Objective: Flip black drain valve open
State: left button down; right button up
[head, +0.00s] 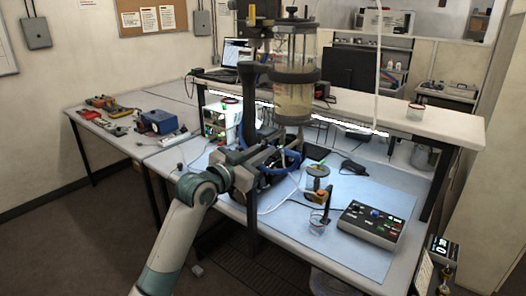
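A clear sealed cylinder (295,101) with dark metal bands stands upright above the bench, with pale liquid inside. Below it, a small fitting with a round disc and orange parts (317,184) stands over the blue mat. A slim black lever (328,202), which looks like the drain valve handle, stands upright beside that fitting, above a small glass beaker (317,228). My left gripper (286,160) is left of the fitting, below the cylinder and apart from the lever. Its fingers blend into dark parts, so their opening is unclear. My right gripper is out of view.
A control box (370,223) with knobs lies right of the beaker on the blue mat (355,262). A dark post and blue hoses crowd the space around my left gripper. A raised shelf (440,121) runs behind. The mat's front area is mostly clear.

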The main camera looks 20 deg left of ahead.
pick_arm(q)
jog(key=shift+s+d+n, duration=0.1)
jog(key=shift+d+n, duration=0.1)
jog(key=shift+n, duration=0.5)
jog(key=shift+s+d+n, duration=0.1)
jog(key=shift+d+n, duration=0.05)
jog(key=shift+n, duration=0.55)
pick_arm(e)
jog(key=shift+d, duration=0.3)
pick_arm(q)
jog(key=shift+w, duration=0.1)
jog(key=c, duration=1.8)
grip_release()
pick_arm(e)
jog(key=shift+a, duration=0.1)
